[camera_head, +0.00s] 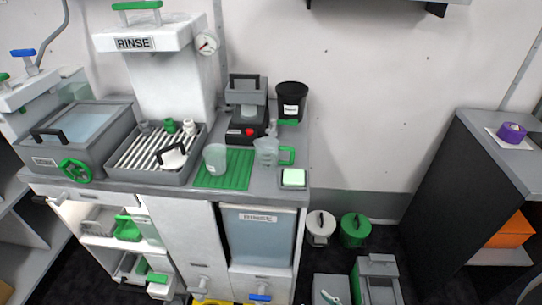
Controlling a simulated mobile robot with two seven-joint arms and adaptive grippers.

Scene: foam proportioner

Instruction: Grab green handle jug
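The jug with a green handle (267,152) is a clear jug standing upright on the counter. It is at the right edge of the green ribbed mat (222,177), and its handle (287,156) points right. A clear cup without a visible handle (215,158) stands to its left on the mat. Neither of my grippers is in view.
A black machine with a red button (247,118) and a black bin (291,102) stand behind the jug. A sponge on a tray (293,178) lies at the front right corner. A slatted sink (155,150) is to the left.

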